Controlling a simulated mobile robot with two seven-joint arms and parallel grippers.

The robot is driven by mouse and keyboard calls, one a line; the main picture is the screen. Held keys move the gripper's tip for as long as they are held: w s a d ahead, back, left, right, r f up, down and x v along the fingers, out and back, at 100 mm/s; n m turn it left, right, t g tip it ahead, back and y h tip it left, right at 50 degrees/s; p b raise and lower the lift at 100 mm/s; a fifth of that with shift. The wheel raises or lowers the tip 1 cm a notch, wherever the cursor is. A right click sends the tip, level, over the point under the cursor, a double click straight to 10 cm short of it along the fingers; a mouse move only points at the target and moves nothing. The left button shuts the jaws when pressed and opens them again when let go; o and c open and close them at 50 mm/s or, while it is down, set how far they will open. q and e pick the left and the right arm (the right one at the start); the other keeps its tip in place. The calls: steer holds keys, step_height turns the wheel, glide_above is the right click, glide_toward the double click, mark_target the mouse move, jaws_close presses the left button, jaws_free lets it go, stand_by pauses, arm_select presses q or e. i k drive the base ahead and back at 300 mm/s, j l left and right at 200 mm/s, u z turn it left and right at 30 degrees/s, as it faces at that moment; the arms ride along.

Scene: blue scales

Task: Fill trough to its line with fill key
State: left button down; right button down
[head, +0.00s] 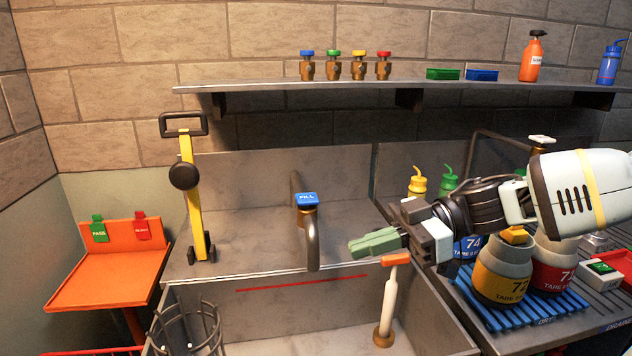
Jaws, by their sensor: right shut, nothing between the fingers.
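The trough (300,318) is a grey basin at the bottom centre with a red line (300,283) along its inner back wall. The blue fill key (307,199), marked FILL, sits on a brass valve behind the trough, beside a curved grey spout (313,245). No water shows in the part of the trough I see. A white pipe with an orange T-handle (388,298) stands upright in it. My right gripper (372,244) is shut and empty, its green fingers pointing left, to the right of the spout and lower than the key. My left gripper is not in view.
A yellow tool (190,200) with a black handle stands left of the spout. A wire basket (187,332) is at the trough's left end. Numbered bottles (500,275) stand on a blue rack at right. A shelf (400,86) with coloured valves runs above.

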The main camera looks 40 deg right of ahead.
mark_target(305, 199)
steer(key=i+l, duration=0.9)
steer(key=l, duration=0.15)
